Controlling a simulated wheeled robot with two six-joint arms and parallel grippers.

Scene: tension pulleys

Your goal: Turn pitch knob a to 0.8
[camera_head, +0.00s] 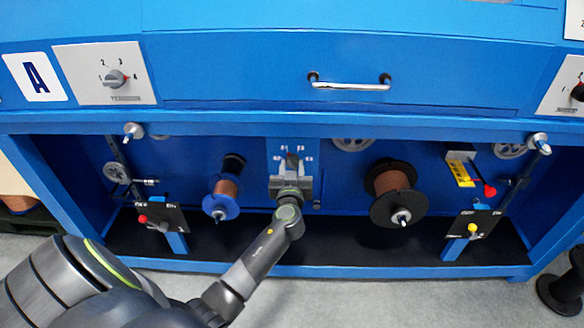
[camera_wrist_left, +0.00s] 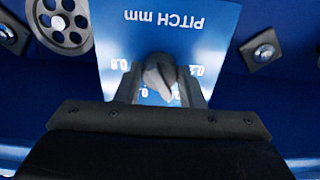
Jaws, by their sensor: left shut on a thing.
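The pitch knob (camera_wrist_left: 159,76) is a grey pointed knob on a blue plate (camera_wrist_left: 165,25) marked "PITCH mm", which appears upside down in the left wrist view. Readings near 0.8 and 0.2 show on either side of the knob; other numbers are partly hidden. My left gripper (camera_wrist_left: 160,88) is shut on the knob, with one finger on each side of it. In the head view my left gripper (camera_head: 291,170) reaches into the recess and covers most of the knob. The plate (camera_head: 277,150) shows around it. My right gripper is not in view.
A copper spool with blue flange (camera_head: 222,196) is left of the gripper, and a black-flanged copper spool (camera_head: 394,192) is right. Small black panels (camera_head: 160,217) with red and yellow knobs stand at both sides. A drawer handle (camera_head: 350,86) and selector knob (camera_head: 115,78) are above.

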